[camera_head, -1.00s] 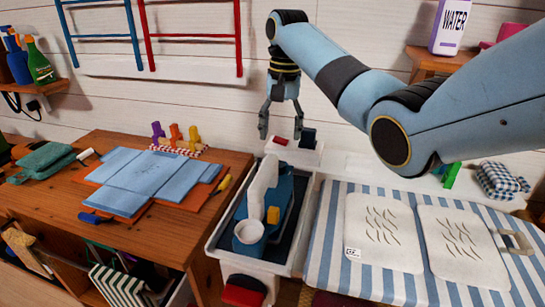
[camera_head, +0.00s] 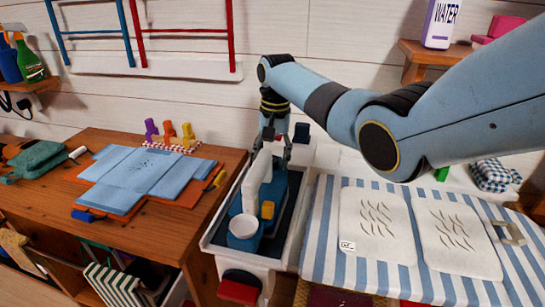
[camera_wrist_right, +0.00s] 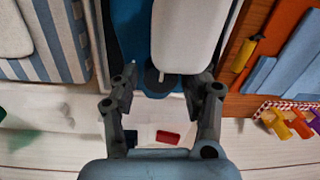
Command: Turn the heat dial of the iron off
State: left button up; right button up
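The iron (camera_head: 268,212) sits in a dark-lined white tray (camera_head: 215,248). It has a blue body, an upright white handle (camera_head: 258,180), a yellow part (camera_head: 267,210) and a round pale-topped part (camera_head: 243,228) at its near end. I cannot tell which part is the heat dial. My right gripper (camera_head: 271,158) points down at the handle's far end, fingers spread. In the right wrist view, the open fingers (camera_wrist_right: 165,85) are either side of the handle's end (camera_wrist_right: 185,40); contact is unclear. My left gripper is out of view.
A striped ironing surface (camera_head: 320,235) with two white vented pads is on the right. A wooden desk (camera_head: 150,240) with blue and orange cloths is on the left. A red block (camera_wrist_right: 167,137) and a dark block (camera_head: 302,132) sit behind the tray.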

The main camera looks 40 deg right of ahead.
jog(key=shift+c, duration=1.2)
jog(key=c, duration=0.6)
